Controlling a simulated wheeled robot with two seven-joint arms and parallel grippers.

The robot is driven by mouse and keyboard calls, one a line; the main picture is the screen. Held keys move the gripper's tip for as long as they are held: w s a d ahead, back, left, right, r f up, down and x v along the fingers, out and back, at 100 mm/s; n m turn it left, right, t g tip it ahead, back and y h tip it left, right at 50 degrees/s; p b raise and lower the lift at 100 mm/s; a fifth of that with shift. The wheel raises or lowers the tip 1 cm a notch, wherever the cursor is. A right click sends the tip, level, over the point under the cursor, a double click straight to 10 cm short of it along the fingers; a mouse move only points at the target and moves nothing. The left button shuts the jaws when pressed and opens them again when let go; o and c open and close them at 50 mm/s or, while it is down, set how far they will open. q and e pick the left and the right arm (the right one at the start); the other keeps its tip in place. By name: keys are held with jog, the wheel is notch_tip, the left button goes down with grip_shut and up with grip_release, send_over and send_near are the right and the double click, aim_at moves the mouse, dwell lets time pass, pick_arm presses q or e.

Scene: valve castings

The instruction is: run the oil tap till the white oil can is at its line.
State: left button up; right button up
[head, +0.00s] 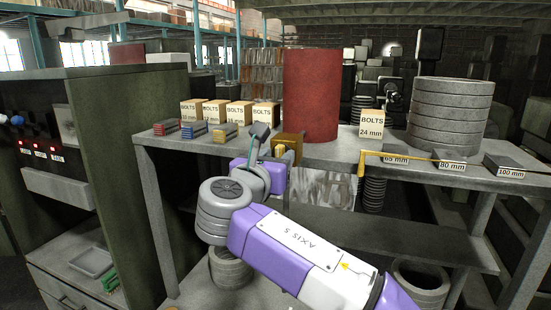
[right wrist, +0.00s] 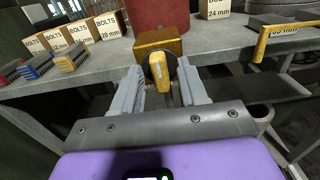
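A brass tap (head: 289,141) sits at the shelf's front edge, at the foot of a red drum (head: 312,95). In the right wrist view the tap (right wrist: 158,42) has a dark round part with a yellow lever (right wrist: 160,72) facing me. My right gripper (head: 270,150) is at the tap. In the right wrist view its two grey fingers (right wrist: 159,80) stand apart, one on each side of the lever, with gaps visible. I cannot make out the white oil can or any oil stream in either view. My left gripper is out of view.
Boxes marked BOLTS (head: 238,113) stand left of the drum. A yellow bent bar (head: 400,157) juts out at the shelf's right front. Stacked grey rings (head: 450,115) stand at right. A dark cabinet with red displays (head: 38,151) is at left.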

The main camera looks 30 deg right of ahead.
grip_shut()
jog(key=m, duration=0.5)
dwell(0.3)
jog(key=shift+o, duration=0.5)
grip_release()
jog(key=v, duration=0.7)
jog(key=shift+s+a+b, duration=0.15)
jog(key=shift+s+b, duration=0.15)
jog(key=shift+b, duration=0.1)
